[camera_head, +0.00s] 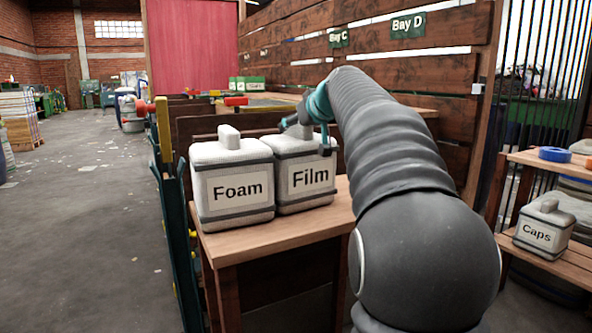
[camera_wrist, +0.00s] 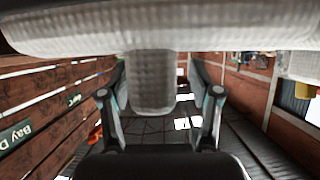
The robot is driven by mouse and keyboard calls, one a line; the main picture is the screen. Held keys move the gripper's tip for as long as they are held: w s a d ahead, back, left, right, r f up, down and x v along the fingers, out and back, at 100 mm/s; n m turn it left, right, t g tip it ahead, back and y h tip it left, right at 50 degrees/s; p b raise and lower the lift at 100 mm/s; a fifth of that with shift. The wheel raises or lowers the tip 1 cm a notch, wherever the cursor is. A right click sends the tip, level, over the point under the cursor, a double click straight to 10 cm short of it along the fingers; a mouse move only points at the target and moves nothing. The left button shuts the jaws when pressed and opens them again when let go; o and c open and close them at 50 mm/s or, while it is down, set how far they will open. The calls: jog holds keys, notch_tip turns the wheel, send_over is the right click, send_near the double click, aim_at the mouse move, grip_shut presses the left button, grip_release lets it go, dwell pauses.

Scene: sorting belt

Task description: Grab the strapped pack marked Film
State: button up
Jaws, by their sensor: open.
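The strapped pack marked Film (camera_head: 310,179) stands upright on a wooden table, a pale woven block with dark straps and a top knob. My gripper (camera_head: 307,129) is over its top. In the wrist view the pack's pale body (camera_wrist: 160,28) spans the upper edge, and its knob (camera_wrist: 152,88) sits between the two fingers of my gripper (camera_wrist: 157,78). The fingers are open, with a gap visible on each side of the knob. In the head view my gripper hides most of that knob.
A similar pack marked Foam (camera_head: 236,191) stands right beside Film, on its left. The wooden table (camera_head: 290,235) has a little bare room in front. A Caps pack (camera_head: 541,232) is on a shelf at right. A slatted wooden wall (camera_head: 290,40) stands behind.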

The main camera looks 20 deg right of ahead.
grip_shut()
jog(key=shift+r, duration=0.1)
jog(key=shift+r, duration=0.1)
